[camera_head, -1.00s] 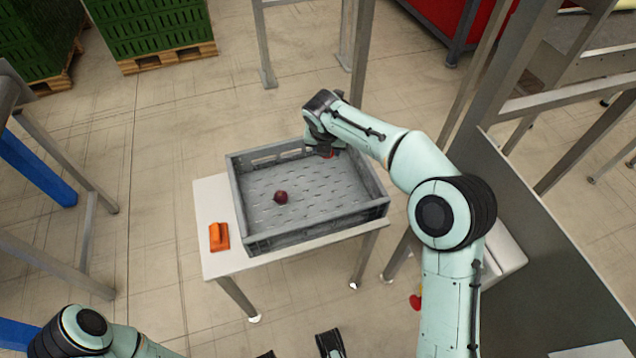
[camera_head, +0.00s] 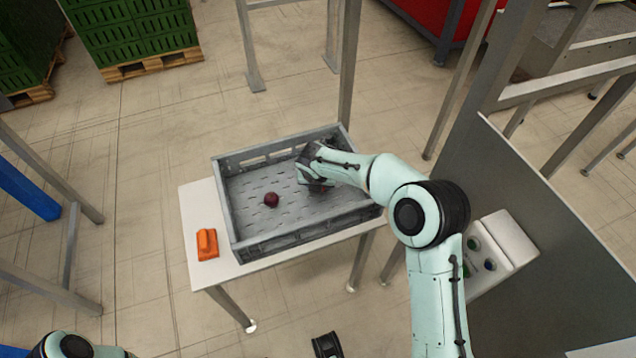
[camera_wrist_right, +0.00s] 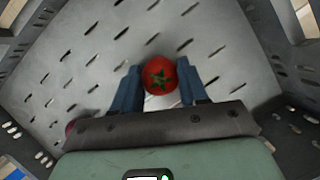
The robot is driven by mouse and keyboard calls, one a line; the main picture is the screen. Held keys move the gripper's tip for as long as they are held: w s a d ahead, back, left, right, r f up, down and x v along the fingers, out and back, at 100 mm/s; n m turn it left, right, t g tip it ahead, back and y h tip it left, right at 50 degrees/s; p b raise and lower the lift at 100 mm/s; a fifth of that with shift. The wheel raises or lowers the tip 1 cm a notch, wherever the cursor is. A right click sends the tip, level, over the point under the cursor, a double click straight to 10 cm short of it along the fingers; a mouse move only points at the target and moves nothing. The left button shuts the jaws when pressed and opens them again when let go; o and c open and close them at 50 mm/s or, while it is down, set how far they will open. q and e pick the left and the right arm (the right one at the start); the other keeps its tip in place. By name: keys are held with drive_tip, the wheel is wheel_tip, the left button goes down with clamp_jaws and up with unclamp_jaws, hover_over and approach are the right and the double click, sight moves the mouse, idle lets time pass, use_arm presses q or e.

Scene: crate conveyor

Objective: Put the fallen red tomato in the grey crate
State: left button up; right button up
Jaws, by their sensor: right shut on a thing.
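The red tomato (camera_wrist_right: 160,76) with its green stem sits between the blue fingers of my right gripper (camera_wrist_right: 160,92), which is shut on it. In the head view my right gripper (camera_head: 312,182) is down inside the grey crate (camera_head: 240,243), in its right half. There the tomato is mostly hidden by the gripper and wrist. In the wrist view the slotted crate floor lies beyond the tomato; whether it touches the floor I cannot tell. Part of my left arm (camera_head: 75,346) shows at the bottom left, but its gripper is not in view.
A dark red round item (camera_head: 271,199) lies on the crate floor, left of my gripper. An orange object (camera_head: 207,244) lies on the white table (camera_head: 195,215) left of the crate. A button box (camera_head: 500,248) and grey panel (camera_head: 535,210) stand right of my arm.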

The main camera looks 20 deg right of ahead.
drive_tip(key=o, duration=1)
drive_tip(key=shift+o, duration=0.2)
use_arm(q)
drive_tip(key=s+d+r+g+p, duration=0.1)
drive_tip(key=s+d+r+p, duration=0.1)
drive_tip(key=s+r+p, duration=0.1)
drive_tip(key=shift+s+r+g+h, duration=0.3)
drive_tip(key=shift+s+r+h, duration=0.1)
drive_tip(key=shift+s, duration=0.4)
use_arm(e)
drive_tip(key=v, duration=1.2)
drive_tip(key=shift+a+r, duration=0.1)
